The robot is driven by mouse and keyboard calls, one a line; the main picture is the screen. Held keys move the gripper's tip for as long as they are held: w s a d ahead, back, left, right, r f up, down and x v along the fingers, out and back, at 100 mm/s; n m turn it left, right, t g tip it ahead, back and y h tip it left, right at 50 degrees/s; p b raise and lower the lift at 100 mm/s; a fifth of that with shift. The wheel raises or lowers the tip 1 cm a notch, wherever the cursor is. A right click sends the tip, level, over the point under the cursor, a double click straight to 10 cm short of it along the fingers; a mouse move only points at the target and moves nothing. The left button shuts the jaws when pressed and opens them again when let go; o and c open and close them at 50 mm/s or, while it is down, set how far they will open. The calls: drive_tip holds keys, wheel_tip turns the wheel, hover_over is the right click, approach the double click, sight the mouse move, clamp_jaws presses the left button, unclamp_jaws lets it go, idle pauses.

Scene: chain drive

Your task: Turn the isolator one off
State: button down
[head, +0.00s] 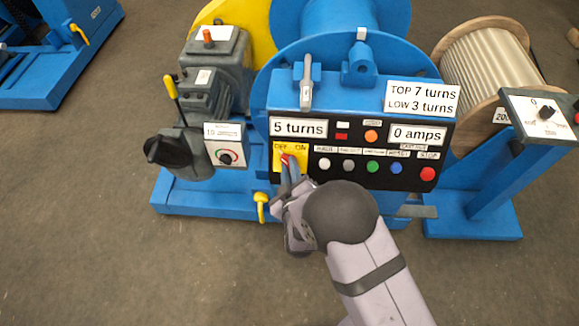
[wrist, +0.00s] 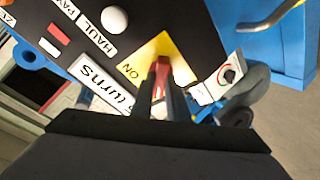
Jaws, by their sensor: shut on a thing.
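The isolator is a yellow plate (head: 278,162) marked OFF on the left and ON on the right, at the lower left of the black control panel. Its red handle (head: 285,158) sits between my fingertips, and which label it points to is hard to tell. My gripper (head: 290,171) reaches up to it from below. In the wrist view the yellow plate (wrist: 184,70) lies ahead, with the ON label showing and OFF hidden. There my gripper (wrist: 160,88) is shut on the red handle (wrist: 160,75), one finger on each side.
Push buttons, including a white one (head: 324,164) and a red one (head: 428,174), run along the panel (head: 350,150) right of the isolator. A grey lever (head: 306,88) stands above it. A small dial box (head: 227,148) is to the left. Open floor (head: 150,270) lies in front.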

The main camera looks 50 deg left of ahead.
drive_tip(key=c, duration=1.7)
unclamp_jaws()
drive_tip(key=shift+s+d, duration=0.1)
drive_tip(key=v, duration=0.7)
drive_tip(key=shift+s+r+b, duration=0.1)
drive_tip(key=shift+b, duration=0.25)
